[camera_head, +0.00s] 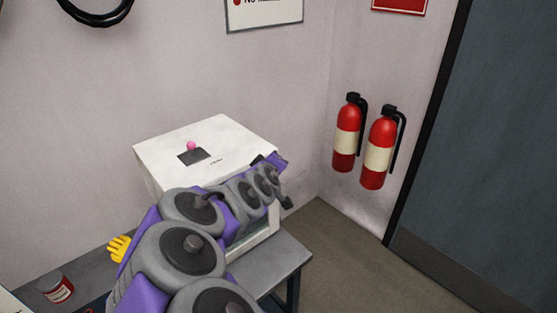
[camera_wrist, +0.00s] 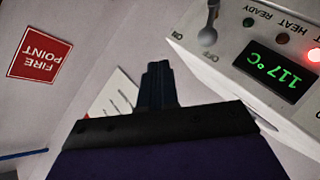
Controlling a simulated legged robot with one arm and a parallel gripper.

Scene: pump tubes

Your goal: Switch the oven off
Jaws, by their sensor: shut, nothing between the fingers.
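The oven is a white box (camera_head: 220,150) on a grey table, with my arm across its front in the head view. The wrist view shows its control panel (camera_wrist: 243,35) tilted, with a green 117°C display (camera_wrist: 276,70). A lever switch (camera_wrist: 208,36) with a rounded end is beside the ON and OFF labels; its setting is hard to tell. A red light (camera_wrist: 314,54) is lit; the READY light (camera_wrist: 248,22) and HEAT light (camera_wrist: 283,38) look dark. My gripper (camera_wrist: 159,72) is shut and empty, apart from the switch and left of it in the wrist view.
The grey table (camera_head: 290,262) ends at the right, with floor beyond. Two fire extinguishers (camera_head: 347,135) (camera_head: 379,150) hang on the right wall by a dark door (camera_head: 490,150). A red-labelled jar (camera_head: 57,288) and yellow glove (camera_head: 119,248) are at the left.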

